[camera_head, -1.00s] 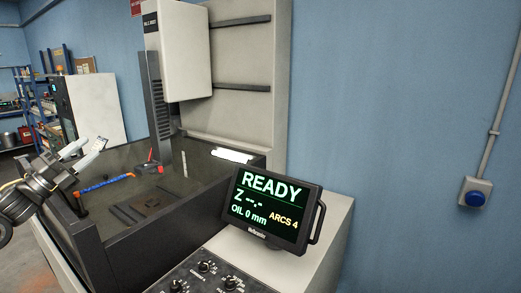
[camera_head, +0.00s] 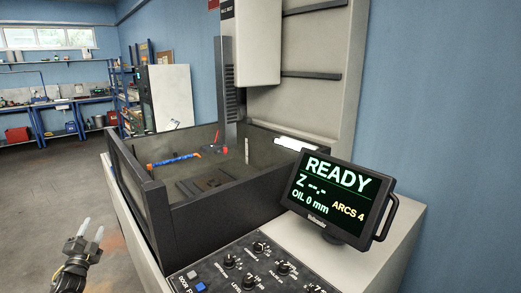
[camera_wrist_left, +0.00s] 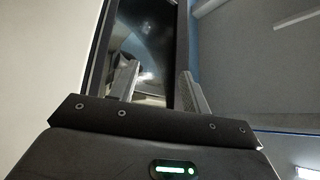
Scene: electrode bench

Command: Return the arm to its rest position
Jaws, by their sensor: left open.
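My left gripper (camera_head: 91,231) is low at the left of the head view, outside the machine's tank and over the floor. Its two pale fingers point up and stand apart with nothing between them. In the left wrist view the fingers (camera_wrist_left: 159,88) are also spread and empty, with a dark panel behind them. My right gripper does not show in either view.
The machine's dark tank (camera_head: 150,205) stands right of my left gripper, with a blue hose (camera_head: 175,160) inside. A display (camera_head: 335,200) reading READY and a knob panel (camera_head: 250,270) are in front. Workbenches (camera_head: 60,105) line the back. The floor (camera_head: 40,190) at left is clear.

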